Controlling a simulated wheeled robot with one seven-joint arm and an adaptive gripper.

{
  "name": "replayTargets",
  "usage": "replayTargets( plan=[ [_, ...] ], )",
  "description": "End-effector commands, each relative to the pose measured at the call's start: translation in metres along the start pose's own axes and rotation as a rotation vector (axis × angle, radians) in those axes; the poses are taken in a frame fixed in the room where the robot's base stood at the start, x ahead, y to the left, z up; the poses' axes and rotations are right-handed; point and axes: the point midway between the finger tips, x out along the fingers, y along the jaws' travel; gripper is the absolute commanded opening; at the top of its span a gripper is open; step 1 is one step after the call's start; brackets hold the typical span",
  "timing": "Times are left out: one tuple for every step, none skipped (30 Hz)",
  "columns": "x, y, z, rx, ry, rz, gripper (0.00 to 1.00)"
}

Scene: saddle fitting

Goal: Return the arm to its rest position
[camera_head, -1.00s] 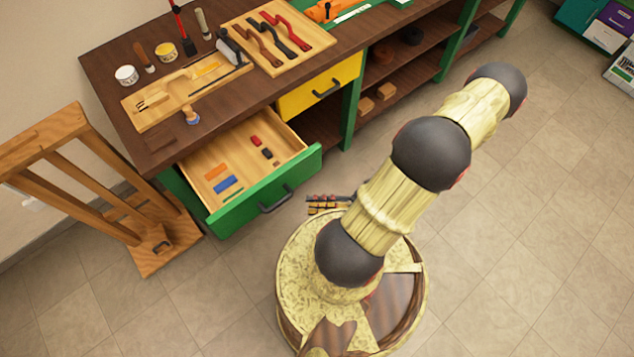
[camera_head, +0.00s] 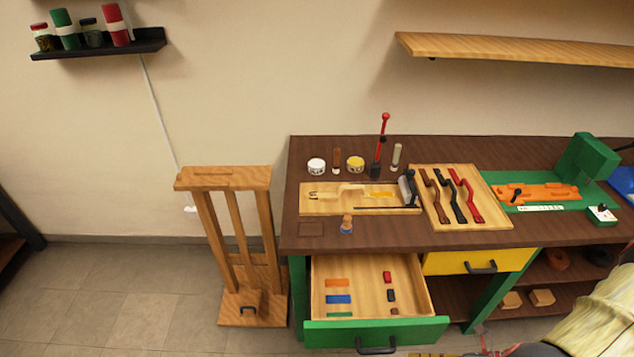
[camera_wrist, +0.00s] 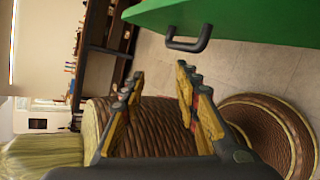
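My arm (camera_head: 592,322) shows only in part, at the lower right edge of the head view. Part of my gripper (camera_head: 488,346) shows at the bottom of that view, to the right of the open drawer's green front (camera_head: 385,333). In the wrist view, the two fingers of my gripper (camera_wrist: 160,76) stand well apart with nothing between them. Behind them are brown and yellow parts of my own body. The green drawer front with its dark handle (camera_wrist: 190,38) is close by at the top of the wrist view. Most of the arm is out of the head view.
The workbench (camera_head: 440,240) carries a wooden tool tray (camera_head: 310,205) and a rack of coloured tools (camera_head: 440,215). The open drawer (camera_head: 410,300) holds several small coloured blocks and juts out over the floor. A wooden stand (camera_head: 222,180) is left of it. Floor (camera_head: 100,300) at left is clear.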

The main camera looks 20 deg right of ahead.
Motion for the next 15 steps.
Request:
replayTargets(
  plan=[
    [-0.002,0.009,0.011,-0.118,0.080,-0.020,0.32],
    [-0.003,0.014,0.015,-0.185,0.123,-0.028,0.32],
    [-0.005,0.020,0.022,-0.276,0.181,-0.038,0.32],
    [-0.005,0.026,0.026,-0.344,0.223,-0.043,0.32],
    [-0.006,0.031,0.031,-0.412,0.266,-0.047,0.32],
    [-0.006,0.038,0.038,-0.505,0.321,-0.051,0.32],
    [-0.007,0.044,0.043,-0.574,0.363,-0.054,0.32],
    [-0.007,0.050,0.048,-0.643,0.404,-0.055,0.32],
    [-0.007,0.058,0.055,-0.737,0.457,-0.055,0.32],
    [-0.007,0.064,0.059,-0.807,0.498,-0.053,0.32],
    [-0.007,0.071,0.065,-0.877,0.537,-0.052,0.32],
    [-0.006,0.080,0.071,-0.972,0.590,-0.049,0.32],
    [-0.006,0.086,0.076,-1.044,0.629,-0.045,0.32],
    [-0.006,0.093,0.081,-1.116,0.667,-0.041,0.32],
    [-0.005,0.103,0.087,-1.210,0.718,-0.033,0.32]
  ],
)
